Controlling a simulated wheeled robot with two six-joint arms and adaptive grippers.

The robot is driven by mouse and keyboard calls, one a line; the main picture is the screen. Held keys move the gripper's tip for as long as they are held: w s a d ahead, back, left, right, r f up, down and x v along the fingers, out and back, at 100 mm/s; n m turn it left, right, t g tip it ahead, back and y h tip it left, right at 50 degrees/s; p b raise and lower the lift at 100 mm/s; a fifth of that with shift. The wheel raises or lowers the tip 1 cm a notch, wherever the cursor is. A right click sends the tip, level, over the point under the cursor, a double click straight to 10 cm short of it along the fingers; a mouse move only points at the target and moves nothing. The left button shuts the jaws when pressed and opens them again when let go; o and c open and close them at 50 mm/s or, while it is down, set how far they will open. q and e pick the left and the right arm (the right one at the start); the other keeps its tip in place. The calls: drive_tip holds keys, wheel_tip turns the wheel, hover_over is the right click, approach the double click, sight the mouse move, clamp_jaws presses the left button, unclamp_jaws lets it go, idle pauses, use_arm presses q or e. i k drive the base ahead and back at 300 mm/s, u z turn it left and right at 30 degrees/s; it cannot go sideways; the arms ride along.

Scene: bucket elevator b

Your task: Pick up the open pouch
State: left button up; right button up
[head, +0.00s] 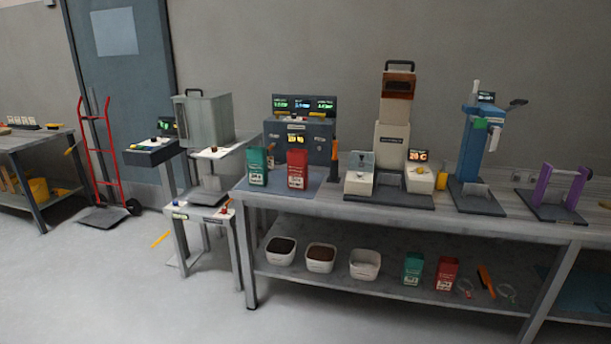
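A green pouch (258,168) and a red pouch (297,169) stand upright side by side on a blue-grey mat (312,186) at the left end of the long bench. Another green pouch (413,268) and another red pouch (447,273) stand on the lower shelf. I cannot tell at this size which pouch is open. Neither of my grippers is in view.
The long bench (480,213) also carries a tall cream machine (392,135), a blue device (473,150) and a purple frame (562,188). White tubs (365,265) sit on the shelf. A red hand truck (100,150) stands left. The floor in front is mostly clear.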

sight(297, 158)
drive_tip(key=i, duration=2.3)
drive_tip(key=z, duration=1.1)
